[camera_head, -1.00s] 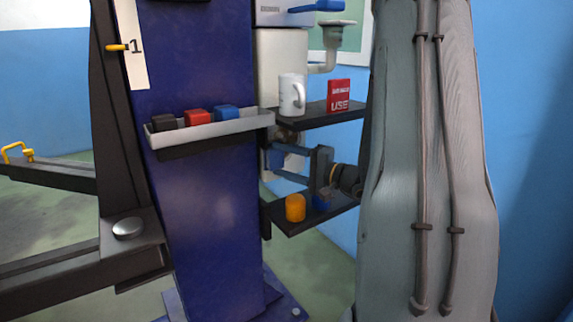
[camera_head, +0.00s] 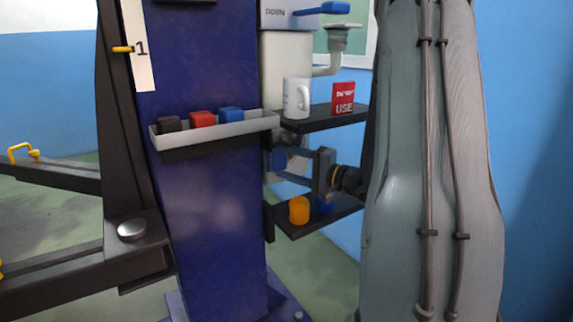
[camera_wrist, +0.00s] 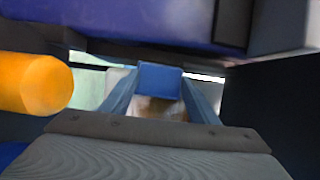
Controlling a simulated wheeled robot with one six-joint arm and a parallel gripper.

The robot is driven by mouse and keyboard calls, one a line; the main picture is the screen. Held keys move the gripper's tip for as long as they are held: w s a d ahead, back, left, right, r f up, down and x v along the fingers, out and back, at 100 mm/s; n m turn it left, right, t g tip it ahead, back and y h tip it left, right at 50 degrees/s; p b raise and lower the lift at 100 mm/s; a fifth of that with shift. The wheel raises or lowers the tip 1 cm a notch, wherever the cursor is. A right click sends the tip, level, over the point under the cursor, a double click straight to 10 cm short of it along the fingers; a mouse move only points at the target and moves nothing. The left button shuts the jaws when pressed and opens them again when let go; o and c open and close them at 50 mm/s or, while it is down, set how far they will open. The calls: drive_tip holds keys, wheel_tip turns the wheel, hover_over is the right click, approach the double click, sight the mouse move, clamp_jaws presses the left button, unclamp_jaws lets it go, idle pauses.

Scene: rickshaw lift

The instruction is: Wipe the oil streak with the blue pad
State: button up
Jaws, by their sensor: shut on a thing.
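My gripper (camera_head: 280,167) reaches left between the two dark shelves, beside the white cylinder (camera_head: 285,65) of the lift column. It is shut on the blue pad (camera_wrist: 160,78), which sits between the blue-grey fingertips in the wrist view. The pad also shows small in the head view (camera_head: 279,158). A brown smear (camera_wrist: 157,104), likely the oil streak, lies on a whitish surface between the fingers in the wrist view. The pad hides part of that surface. I cannot tell whether the pad touches it.
An upper shelf (camera_head: 340,121) holds a white mug (camera_head: 297,98) and a red box (camera_head: 343,99). The lower shelf (camera_head: 292,231) holds an orange cylinder (camera_head: 299,210) and a blue object (camera_head: 324,204). A tray (camera_head: 215,129) with black, red and blue blocks hangs on the blue column (camera_head: 212,220).

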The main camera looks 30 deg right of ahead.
drive_tip(key=shift+w, duration=0.75)
drive_tip(key=shift+w+d+r+b, duration=0.1)
drive_tip(key=shift+d+r+b, duration=0.25)
drive_tip(key=shift+d, duration=1.95)
drive_tip(key=shift+w+d+r+b, duration=0.1)
drive_tip(key=shift+d+r+b, duration=0.25)
drive_tip(key=shift+d, duration=1.9)
drive_tip(key=shift+w+d+r+b, duration=0.15)
drive_tip(key=shift+d+r, duration=0.3)
drive_tip(key=shift+d, duration=1.85)
drive_tip(key=shift+s+a+f, duration=0.1)
drive_tip(key=shift+s+a, duration=0.05)
drive_tip(key=shift+a, duration=0.75)
drive_tip(key=shift+s+a, duration=0.1)
drive_tip(key=shift+a, duration=0.8)
drive_tip(key=a+b, duration=0.1)
drive_tip(key=a, duration=0.9)
drive_tip(key=shift+b, duration=0.4)
drive_tip(key=shift+a, duration=0.1)
